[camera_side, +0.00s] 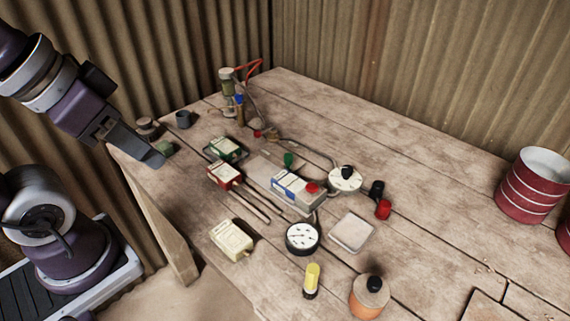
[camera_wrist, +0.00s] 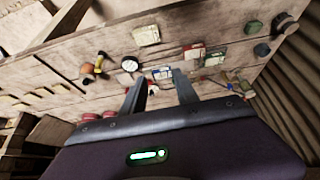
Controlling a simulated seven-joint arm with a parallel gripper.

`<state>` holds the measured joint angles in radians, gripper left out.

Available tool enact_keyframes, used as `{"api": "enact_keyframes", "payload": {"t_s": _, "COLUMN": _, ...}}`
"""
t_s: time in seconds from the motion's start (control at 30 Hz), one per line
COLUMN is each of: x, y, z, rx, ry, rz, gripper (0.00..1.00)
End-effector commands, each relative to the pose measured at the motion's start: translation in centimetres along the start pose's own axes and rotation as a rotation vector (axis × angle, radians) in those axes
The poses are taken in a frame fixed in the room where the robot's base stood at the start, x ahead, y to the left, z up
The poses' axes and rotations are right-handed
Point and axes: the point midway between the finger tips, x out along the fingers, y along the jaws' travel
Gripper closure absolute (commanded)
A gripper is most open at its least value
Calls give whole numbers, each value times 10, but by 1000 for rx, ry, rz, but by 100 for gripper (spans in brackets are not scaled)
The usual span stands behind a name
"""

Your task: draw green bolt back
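A small green knob (camera_side: 289,160) stands behind the white press box with a blue label (camera_side: 297,188); I take it for the green bolt's handle. In the wrist view the press box (camera_wrist: 161,72) shows near the fingertips; the green knob cannot be made out there. My gripper (camera_side: 158,160) is at the table's left edge in the side view, well apart from the knob. In the wrist view its two fingers (camera_wrist: 160,75) stand apart with nothing held between them.
A green box (camera_side: 225,149), a red box (camera_side: 224,176) and a cream box (camera_side: 232,240) lie left of the press. A black-rimmed dial (camera_side: 302,238), a pale tile (camera_side: 352,232) and a yellow cylinder (camera_side: 312,280) are in front. Red tins (camera_side: 532,186) stand right.

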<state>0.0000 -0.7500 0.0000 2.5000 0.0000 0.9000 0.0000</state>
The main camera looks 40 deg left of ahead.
Motion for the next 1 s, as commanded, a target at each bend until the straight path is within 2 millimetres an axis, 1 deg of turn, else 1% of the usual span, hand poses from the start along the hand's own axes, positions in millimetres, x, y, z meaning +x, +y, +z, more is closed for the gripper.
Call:
{"api": "enact_keyframes", "payload": {"t_s": 0.47, "x": 0, "y": 0, "z": 0, "rx": 0, "ry": 0, "rz": 0, "gripper": 64}}
{"api": "enact_keyframes", "payload": {"t_s": 0.5, "x": 0, "y": 0, "z": 0, "rx": 0, "ry": 0, "rz": 0, "gripper": 57}}
{"api": "enact_keyframes", "payload": {"t_s": 0.57, "x": 0, "y": 0, "z": -7, "rx": -5, "ry": -8, "rz": 2, "gripper": 57}}
{"api": "enact_keyframes", "payload": {"t_s": 0.63, "x": 1, "y": 0, "z": -26, "rx": -22, "ry": -39, "rz": 8, "gripper": 57}}
{"api": "enact_keyframes", "payload": {"t_s": 0.67, "x": 2, "y": 0, "z": -40, "rx": -34, "ry": -58, "rz": 12, "gripper": 57}}
{"api": "enact_keyframes", "payload": {"t_s": 0.7, "x": 8, "y": -1, "z": -61, "rx": -52, "ry": -90, "rz": 16, "gripper": 57}}
{"api": "enact_keyframes", "payload": {"t_s": 0.77, "x": 21, "y": -3, "z": -97, "rx": -84, "ry": -139, "rz": 20, "gripper": 57}}
{"api": "enact_keyframes", "payload": {"t_s": 0.8, "x": 35, "y": -5, "z": -120, "rx": -107, "ry": -174, "rz": 20, "gripper": 57}}
{"api": "enact_keyframes", "payload": {"t_s": 0.87, "x": 62, "y": -8, "z": -152, "rx": -139, "ry": -226, "rz": 16, "gripper": 57}}
{"api": "enact_keyframes", "payload": {"t_s": 0.9, "x": 85, "y": -11, "z": -172, "rx": -159, "ry": -261, "rz": 11, "gripper": 57}}
{"api": "enact_keyframes", "payload": {"t_s": 0.97, "x": 124, "y": -16, "z": -196, "rx": -189, "ry": -314, "rz": -1, "gripper": 57}}
{"api": "enact_keyframes", "payload": {"t_s": 1.0, "x": 152, "y": -18, "z": -209, "rx": -205, "ry": -347, "rz": -10, "gripper": 57}}
